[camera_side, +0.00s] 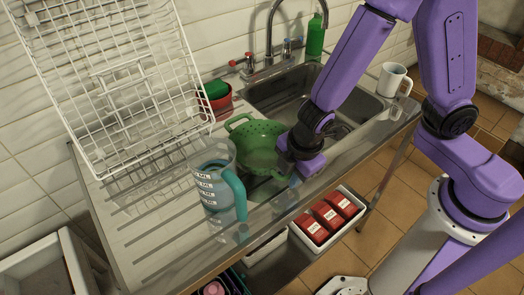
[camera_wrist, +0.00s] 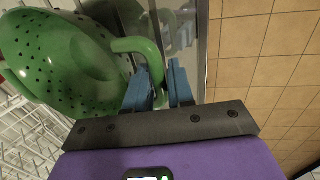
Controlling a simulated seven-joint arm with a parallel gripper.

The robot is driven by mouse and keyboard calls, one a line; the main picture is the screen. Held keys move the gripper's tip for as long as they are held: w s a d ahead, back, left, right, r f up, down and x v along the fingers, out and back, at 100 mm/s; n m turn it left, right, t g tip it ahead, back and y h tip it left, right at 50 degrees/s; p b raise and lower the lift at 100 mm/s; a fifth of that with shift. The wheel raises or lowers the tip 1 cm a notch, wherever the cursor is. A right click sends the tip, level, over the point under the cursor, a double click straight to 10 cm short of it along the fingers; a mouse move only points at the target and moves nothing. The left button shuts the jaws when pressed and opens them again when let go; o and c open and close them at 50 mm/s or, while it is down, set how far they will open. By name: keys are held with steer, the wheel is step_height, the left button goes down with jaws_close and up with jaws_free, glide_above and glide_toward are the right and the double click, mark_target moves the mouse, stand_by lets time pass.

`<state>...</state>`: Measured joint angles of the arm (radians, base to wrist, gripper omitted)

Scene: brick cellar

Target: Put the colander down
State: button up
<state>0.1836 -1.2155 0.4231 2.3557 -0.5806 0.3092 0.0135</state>
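The green colander (camera_side: 257,137) is over the ribbed metal drainboard, behind and right of the measuring jug. In the wrist view the holed bowl of the colander (camera_wrist: 72,62) fills the upper left, tilted relative to the camera. My gripper (camera_wrist: 158,70) has its blue fingers on both sides of the colander's looped handle and appears shut on it. In the side view my gripper (camera_side: 290,180) is at the colander's near right side; the held handle is mostly hidden there. Whether the colander's base touches the drainboard cannot be told.
A clear measuring jug (camera_side: 212,190) with a teal handle stands close to the colander. A white wire rack (camera_side: 115,85) leans at the back left. The sink (camera_side: 290,92) is right, with a white mug (camera_side: 392,80) beyond.

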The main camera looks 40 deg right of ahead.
jaws_close()
